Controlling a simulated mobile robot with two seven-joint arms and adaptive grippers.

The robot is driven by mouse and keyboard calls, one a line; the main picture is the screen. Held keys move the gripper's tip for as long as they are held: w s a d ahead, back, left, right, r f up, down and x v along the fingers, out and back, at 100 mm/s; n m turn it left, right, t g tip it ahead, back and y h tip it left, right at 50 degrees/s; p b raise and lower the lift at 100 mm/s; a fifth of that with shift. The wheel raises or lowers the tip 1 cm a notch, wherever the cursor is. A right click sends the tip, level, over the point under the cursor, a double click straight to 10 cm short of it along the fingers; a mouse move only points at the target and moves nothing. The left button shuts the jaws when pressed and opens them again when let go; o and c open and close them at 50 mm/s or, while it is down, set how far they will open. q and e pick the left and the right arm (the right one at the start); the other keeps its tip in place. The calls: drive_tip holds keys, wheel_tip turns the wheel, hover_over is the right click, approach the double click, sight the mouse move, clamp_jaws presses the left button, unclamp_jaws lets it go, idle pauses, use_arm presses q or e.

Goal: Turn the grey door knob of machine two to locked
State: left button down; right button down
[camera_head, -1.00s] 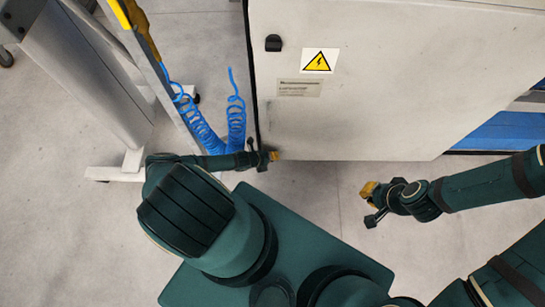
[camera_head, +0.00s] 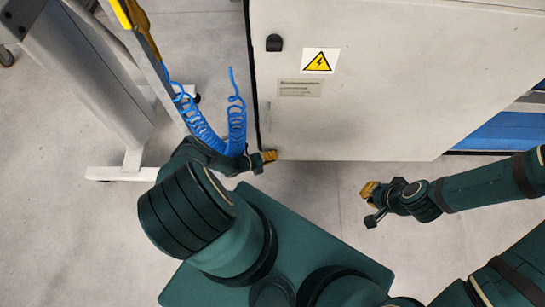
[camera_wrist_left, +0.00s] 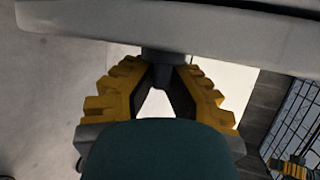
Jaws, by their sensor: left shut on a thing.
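The cabinet of machine two (camera_head: 390,80) stands at top centre with its pale grey door. My left gripper (camera_head: 268,157) is at the door's lower left corner in the head view. In the left wrist view its yellow-padded fingers (camera_wrist_left: 161,66) close in on a small dark grey knob (camera_wrist_left: 163,54) below a grey panel edge. The knob is mostly hidden between the fingertips, so its turn position cannot be read. My right gripper (camera_head: 368,205) is open and empty over the floor at right, apart from the cabinet.
A black latch (camera_head: 273,43) and a yellow warning sign (camera_head: 320,61) are on the door's upper left. Blue coiled hoses (camera_head: 236,115) hang close to my left forearm, beside a grey stand (camera_head: 120,174). Bare floor lies below the cabinet.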

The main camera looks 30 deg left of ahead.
use_arm(q)
drive_tip(key=shift+w+a+r, duration=0.2)
drive_tip(key=shift+w+a, duration=0.15)
drive_tip(key=shift+a, duration=0.1)
drive_tip(key=c, duration=1)
unclamp_jaws()
drive_tip(key=shift+s+d+f, duration=0.1)
drive_tip(key=shift+s+d, duration=0.05)
drive_tip(key=shift+d, duration=0.05)
wheel_tip(320, 180, up, 9)
drive_tip(key=shift+f, duration=0.1)
drive_tip(key=shift+r, duration=0.65)
